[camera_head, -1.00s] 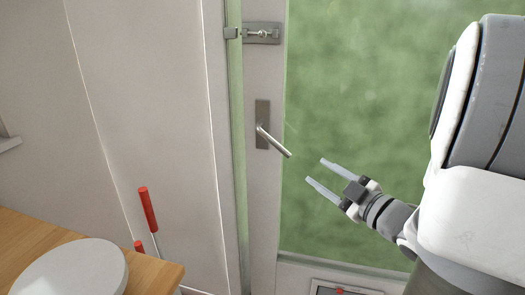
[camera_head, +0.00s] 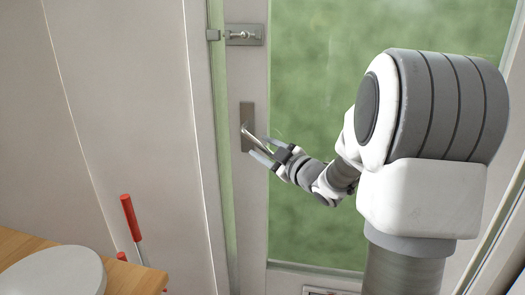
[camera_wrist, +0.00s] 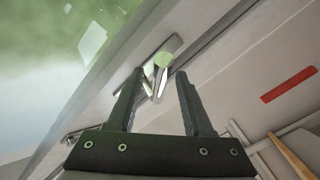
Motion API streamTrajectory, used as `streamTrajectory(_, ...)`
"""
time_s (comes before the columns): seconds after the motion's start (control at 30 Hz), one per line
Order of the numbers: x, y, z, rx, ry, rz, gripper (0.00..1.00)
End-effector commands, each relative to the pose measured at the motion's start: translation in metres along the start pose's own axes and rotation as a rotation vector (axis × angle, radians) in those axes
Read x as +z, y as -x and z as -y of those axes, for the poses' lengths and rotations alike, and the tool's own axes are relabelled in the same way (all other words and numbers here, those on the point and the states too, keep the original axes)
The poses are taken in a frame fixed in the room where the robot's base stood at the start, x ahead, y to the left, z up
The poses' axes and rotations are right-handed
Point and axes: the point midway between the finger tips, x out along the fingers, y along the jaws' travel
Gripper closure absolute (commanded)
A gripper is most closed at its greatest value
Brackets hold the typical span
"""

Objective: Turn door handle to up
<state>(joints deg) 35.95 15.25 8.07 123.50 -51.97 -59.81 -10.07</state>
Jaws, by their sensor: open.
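The door handle is a metal lever (camera_head: 252,135) on a dark back plate (camera_head: 247,112), fixed to the pale frame of a glazed door. The lever slants down and to the right from its pivot. My gripper (camera_head: 259,148) is open, with its fingertips at the lever's outer part, one on each side of it in the picture. In the wrist view my gripper (camera_wrist: 159,74) has its two dark fingers apart, and the bright lever (camera_wrist: 163,80) shows between their tips. I cannot tell whether either finger touches it.
A metal bolt latch (camera_head: 244,35) sits higher on the door frame. A red-handled tool (camera_head: 131,218) stands by the wall at left. A wooden table (camera_head: 150,279) with a round pale seat or lid (camera_head: 55,272) is at lower left. Green glass (camera_head: 380,35) fills the door.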

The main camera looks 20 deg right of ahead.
Motion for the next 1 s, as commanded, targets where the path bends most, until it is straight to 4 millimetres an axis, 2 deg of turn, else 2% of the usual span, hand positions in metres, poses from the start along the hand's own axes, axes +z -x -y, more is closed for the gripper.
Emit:
streamTrajectory(0.33,-0.0003,-0.0052,0.0001,0.000,-0.001,0.000,0.49)
streamTrajectory(0.37,-0.0003,-0.0051,0.0001,0.000,-0.001,0.000,0.53)
streamTrajectory(0.63,-0.0002,-0.0048,0.0000,0.000,-0.001,0.000,1.00)
streamTrajectory(1.0,-0.0001,-0.0047,0.0000,0.000,0.000,0.000,1.00)
